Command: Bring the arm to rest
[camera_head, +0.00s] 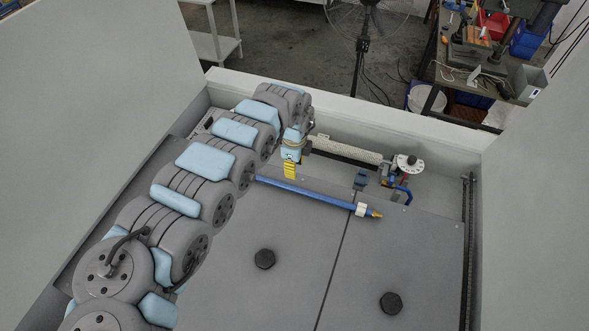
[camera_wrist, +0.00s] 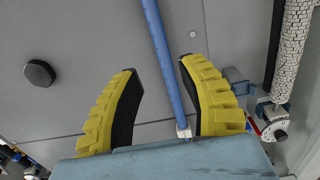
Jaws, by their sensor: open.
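My arm reaches from the lower left of the head view to the back of the machine bay. My gripper (camera_head: 290,170) is at its end, with yellow fingers pointing down near the blue rod (camera_head: 310,191). In the wrist view my gripper (camera_wrist: 157,65) is open, its yellow, black-lined fingers spread apart. The blue rod (camera_wrist: 162,50) shows through the gap between them, closer to the right finger. A white fitting (camera_wrist: 184,132) on the rod shows by the palm. I cannot tell the height of the fingers above the rod; nothing is seen gripped.
Grey floor panels (camera_head: 300,240) carry two black knobs, one left (camera_head: 264,259) and one right (camera_head: 391,303). A white-wrapped pipe (camera_head: 345,151) and a valve with a round dial (camera_head: 408,163) stand at the back. Grey walls enclose the bay; the panels' front area is clear.

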